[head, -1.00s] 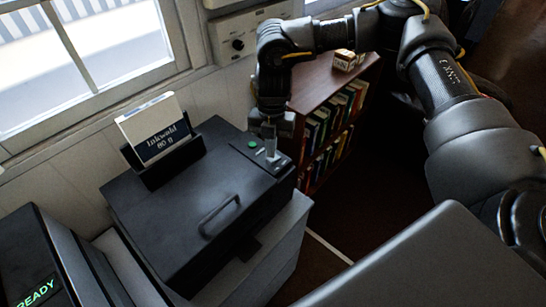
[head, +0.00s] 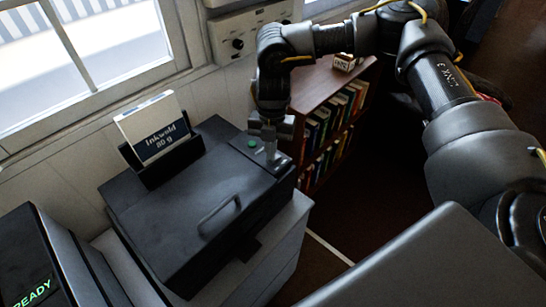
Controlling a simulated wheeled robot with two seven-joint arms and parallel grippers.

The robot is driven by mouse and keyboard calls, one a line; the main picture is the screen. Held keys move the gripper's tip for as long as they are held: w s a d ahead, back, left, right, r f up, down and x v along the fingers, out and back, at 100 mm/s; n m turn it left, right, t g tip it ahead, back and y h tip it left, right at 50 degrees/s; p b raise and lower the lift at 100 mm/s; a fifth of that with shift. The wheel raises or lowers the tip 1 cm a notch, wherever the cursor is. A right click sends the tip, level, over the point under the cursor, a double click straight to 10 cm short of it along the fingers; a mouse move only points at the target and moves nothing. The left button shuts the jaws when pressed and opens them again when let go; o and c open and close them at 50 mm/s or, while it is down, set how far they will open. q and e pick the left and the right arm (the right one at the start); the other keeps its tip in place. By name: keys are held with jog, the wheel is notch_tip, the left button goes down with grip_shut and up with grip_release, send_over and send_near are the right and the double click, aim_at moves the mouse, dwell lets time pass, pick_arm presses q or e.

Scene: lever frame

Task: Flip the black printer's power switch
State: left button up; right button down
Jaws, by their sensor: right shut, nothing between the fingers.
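The black printer (head: 180,240) stands on a pale cabinet at the centre left. A paper pack reading "Inkwold 80 g" sits in its rear feed. A small control panel (head: 254,163) at its right rear corner has a green button (head: 251,143) and a light metallic part that looks like the switch. My right gripper (head: 269,150) points down at this panel, shut with nothing held. Its tips are close to the switch; whether they touch it, and which way the switch lies, I cannot tell. My left gripper is out of view.
A second dark device with a green READY display (head: 34,292) stands at the lower left. A brown bookshelf (head: 318,88) with books and a small box (head: 346,62) on top stands right behind the printer. A wall unit with a knob (head: 237,44) hangs beside the window.

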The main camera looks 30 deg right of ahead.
jog(key=shift+f, duration=0.3)
jog(key=shift+s, duration=0.1)
jog(key=shift+r+p, duration=0.6)
jog(key=shift+r, duration=0.2)
jog(key=shift+r+p, duration=2.15)
jog(key=shift+r, duration=0.6)
jog(key=shift+f, duration=0.15)
